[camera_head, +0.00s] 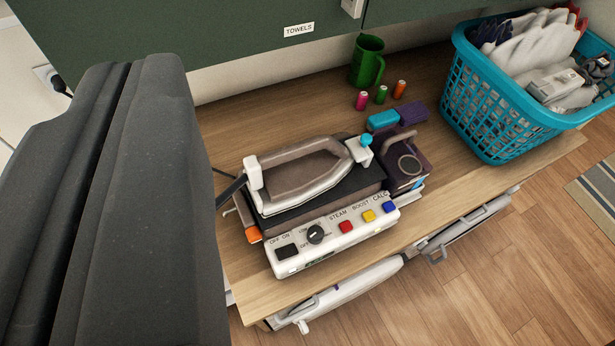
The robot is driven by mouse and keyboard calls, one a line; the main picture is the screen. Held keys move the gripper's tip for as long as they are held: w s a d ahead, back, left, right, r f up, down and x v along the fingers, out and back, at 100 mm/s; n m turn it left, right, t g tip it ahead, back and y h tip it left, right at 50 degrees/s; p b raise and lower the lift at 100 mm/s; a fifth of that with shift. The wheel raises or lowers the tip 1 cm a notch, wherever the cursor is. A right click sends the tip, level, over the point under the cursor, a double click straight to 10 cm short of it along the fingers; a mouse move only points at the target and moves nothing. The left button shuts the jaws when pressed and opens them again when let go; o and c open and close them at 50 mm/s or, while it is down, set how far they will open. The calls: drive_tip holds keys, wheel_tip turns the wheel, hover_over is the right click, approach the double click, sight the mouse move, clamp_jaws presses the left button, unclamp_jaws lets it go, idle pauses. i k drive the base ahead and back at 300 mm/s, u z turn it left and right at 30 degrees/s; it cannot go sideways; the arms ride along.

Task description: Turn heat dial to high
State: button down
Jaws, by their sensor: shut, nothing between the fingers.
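The iron station (335,246) sits on the wooden counter in the middle of the view, with a white control panel along its front. A round black dial (315,234) is on the panel, between a black on/off switch (287,251) and the red button (345,227). The small marks around the dial are too small to read surely, and its setting cannot be told. My gripper (130,66) is large and dark at the left of the view. Its two fingers are shut together and hold nothing. It appears clear of the panel.
An iron (305,179) rests on the station. Yellow (369,215) and blue (389,207) buttons are right of the red one. Thread spools (381,94), a green mug (366,62) and a teal laundry basket (500,115) stand behind and right. The counter's front edge is close below the panel.

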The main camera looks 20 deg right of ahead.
sight(315, 233)
drive_tip(key=u, duration=0.65)
drive_tip(key=k, duration=1.2)
drive_tip(key=z, duration=0.85)
drive_tip(key=i, duration=1)
drive_tip(key=u, duration=0.05)
